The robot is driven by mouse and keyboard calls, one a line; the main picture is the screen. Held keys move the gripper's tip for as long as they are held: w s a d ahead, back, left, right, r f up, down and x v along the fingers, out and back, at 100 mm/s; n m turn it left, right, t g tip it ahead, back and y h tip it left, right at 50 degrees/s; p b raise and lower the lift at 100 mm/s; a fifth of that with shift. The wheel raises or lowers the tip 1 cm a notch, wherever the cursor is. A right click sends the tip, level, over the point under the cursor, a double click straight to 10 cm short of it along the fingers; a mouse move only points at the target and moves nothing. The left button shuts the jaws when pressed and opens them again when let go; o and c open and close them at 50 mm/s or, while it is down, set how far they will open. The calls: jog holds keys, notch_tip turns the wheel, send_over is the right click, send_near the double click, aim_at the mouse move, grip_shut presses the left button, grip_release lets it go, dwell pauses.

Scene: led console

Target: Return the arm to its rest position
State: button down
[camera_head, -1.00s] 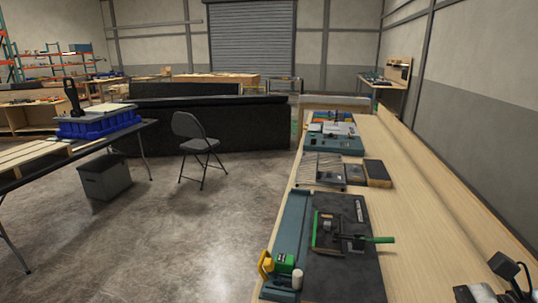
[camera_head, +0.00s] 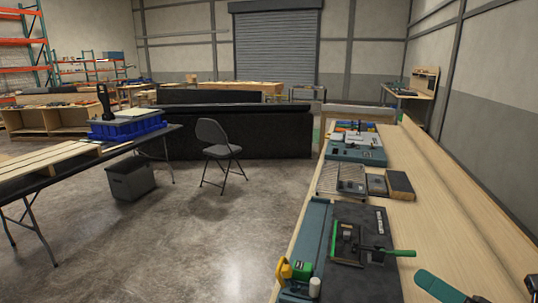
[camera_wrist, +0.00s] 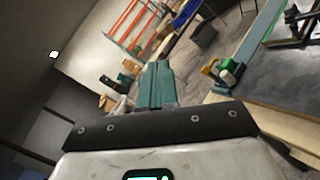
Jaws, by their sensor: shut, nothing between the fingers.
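My gripper (camera_wrist: 158,68) shows in the wrist view as two teal fingers pressed together, with nothing between them. It points out over the room, with the workbench off to the right. In the head view a teal piece of the same colour, likely my gripper (camera_head: 442,288), enters at the bottom right above the workbench (camera_head: 445,215).
On the bench are a black board (camera_head: 362,225) with a green-handled clamp (camera_head: 345,240), a green and yellow device (camera_head: 298,270), dark blocks (camera_head: 398,185) and a teal case (camera_head: 357,150). A folding chair (camera_head: 220,150) stands on open floor to the left.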

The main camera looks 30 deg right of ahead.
jog(key=d+f+m+g+h, duration=0.3)
jog(key=f+m+g+h, duration=0.15)
jog(key=f+m, duration=0.5)
jog(key=d+f+m+g+h, duration=0.35)
jog(key=f+m+h, duration=0.3)
jog(key=m, duration=0.65)
jog(key=s+a+f+m+g+y, duration=0.3)
jog(key=a+f+g+y, duration=0.1)
jog(key=a+f, duration=0.4)
jog(key=s+a+f+m+g+y, duration=0.3)
jog(key=a+f, duration=0.5)
jog(key=a, duration=0.5)
jog(key=m+g+y, duration=0.1)
jog(key=g+y, duration=0.1)
jog(key=g, duration=0.1)
jog(key=shift+a, duration=0.3)
jog(key=shift+s+f, duration=0.1)
